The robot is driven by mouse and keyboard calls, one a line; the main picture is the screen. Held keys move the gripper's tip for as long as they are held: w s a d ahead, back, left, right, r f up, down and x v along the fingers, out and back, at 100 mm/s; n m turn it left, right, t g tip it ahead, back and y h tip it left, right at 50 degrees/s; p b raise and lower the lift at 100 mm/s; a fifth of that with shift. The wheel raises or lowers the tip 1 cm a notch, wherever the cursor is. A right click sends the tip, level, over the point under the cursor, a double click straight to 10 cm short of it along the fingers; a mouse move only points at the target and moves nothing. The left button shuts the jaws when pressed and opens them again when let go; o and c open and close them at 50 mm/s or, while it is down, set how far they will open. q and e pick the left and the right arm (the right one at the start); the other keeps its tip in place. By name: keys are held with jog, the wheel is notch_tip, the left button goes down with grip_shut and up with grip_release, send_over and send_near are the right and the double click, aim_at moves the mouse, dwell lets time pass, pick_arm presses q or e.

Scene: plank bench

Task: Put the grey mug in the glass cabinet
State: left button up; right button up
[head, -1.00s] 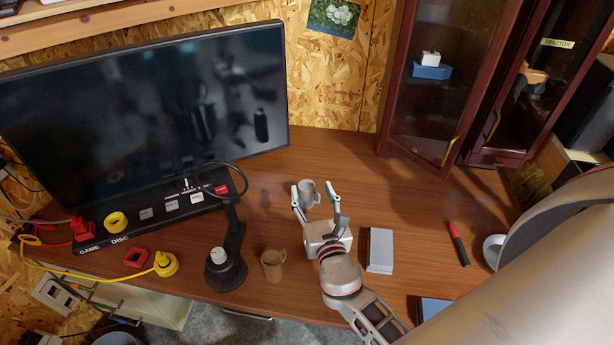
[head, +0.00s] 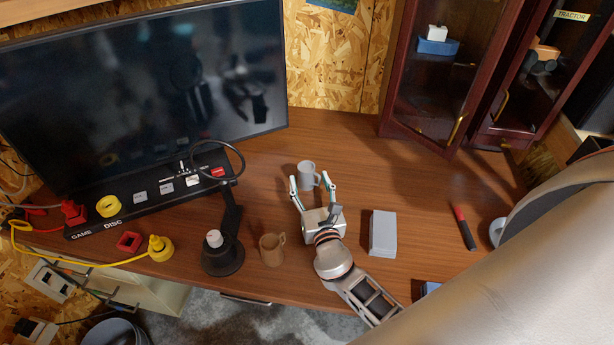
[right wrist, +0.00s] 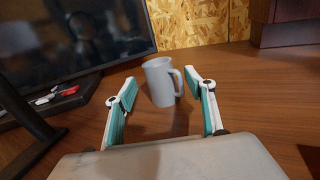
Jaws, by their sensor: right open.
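The grey mug (head: 306,176) stands upright on the bench, its handle to the right. It also shows in the right wrist view (right wrist: 159,82), just beyond and between the fingertips. My right gripper (head: 310,187) is open, its fingers pointing at the mug; in the right wrist view (right wrist: 164,88) nothing is held between them. The glass cabinet (head: 450,75) stands at the back right, with dark red wooden frames and glass doors. A blue and white toy (head: 437,42) is behind its left glass, and an orange toy (head: 541,54) is in the right part. My left gripper is not in view.
A brown mug (head: 271,249) and a black stand (head: 223,252) are left of my right arm. A grey box (head: 383,233) and a red-black marker (head: 464,228) lie to its right. A large monitor (head: 130,95) fills the left. Bench between mug and cabinet is clear.

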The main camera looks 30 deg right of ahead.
aim_at(308, 178)
jog(key=x, duration=0.5)
jog(key=c, duration=1.3)
jog(key=shift+r, duration=0.15)
